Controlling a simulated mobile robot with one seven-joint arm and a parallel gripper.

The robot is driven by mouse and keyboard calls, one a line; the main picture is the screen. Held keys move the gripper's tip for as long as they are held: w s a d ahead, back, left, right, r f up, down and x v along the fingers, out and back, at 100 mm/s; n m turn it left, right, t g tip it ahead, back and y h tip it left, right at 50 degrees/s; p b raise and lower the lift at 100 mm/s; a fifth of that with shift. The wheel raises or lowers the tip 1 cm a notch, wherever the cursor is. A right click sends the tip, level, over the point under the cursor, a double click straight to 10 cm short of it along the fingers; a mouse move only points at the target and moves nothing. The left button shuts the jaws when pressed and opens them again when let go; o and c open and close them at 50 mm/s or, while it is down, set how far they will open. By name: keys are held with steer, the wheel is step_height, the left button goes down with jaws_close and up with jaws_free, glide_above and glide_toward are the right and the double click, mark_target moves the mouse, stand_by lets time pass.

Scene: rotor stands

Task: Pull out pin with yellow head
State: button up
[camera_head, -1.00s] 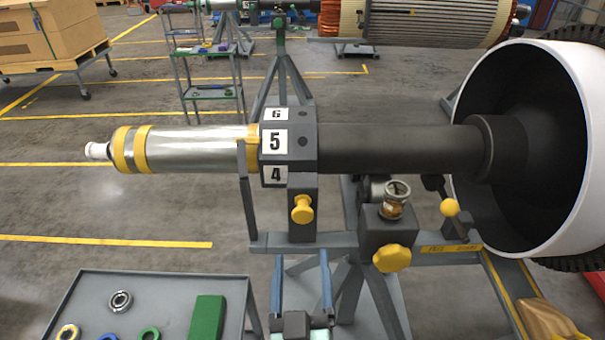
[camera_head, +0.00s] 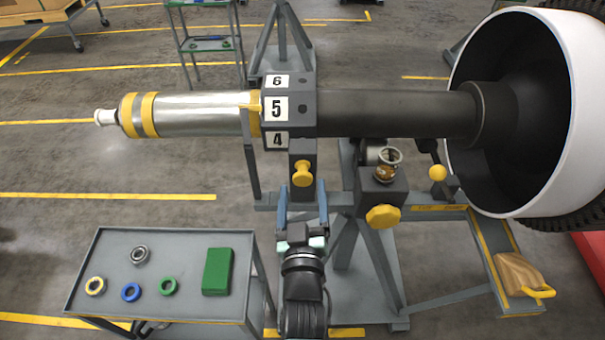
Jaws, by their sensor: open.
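The pin with the yellow head (camera_head: 302,173) sticks out of the front of the dark block below the number plates 6, 5 and 4 (camera_head: 276,109). The block sits on the dark rotor shaft (camera_head: 395,114). My gripper (camera_head: 302,190) comes up from below, with its two blue fingers apart, one on each side below the yellow head. The fingers look empty. I cannot tell how far they are from the head in depth. The pin's shank is hidden behind its head.
A grey cart (camera_head: 100,300) with several rings and a green block (camera_head: 217,271) stands at the lower left. A yellow star knob (camera_head: 383,216) and a yellow ball handle (camera_head: 437,172) lie to the right. A white-rimmed drum (camera_head: 575,110) bounds the right side.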

mark_target(303, 181)
steer(key=shift+w, duration=2.15)
jaws_close()
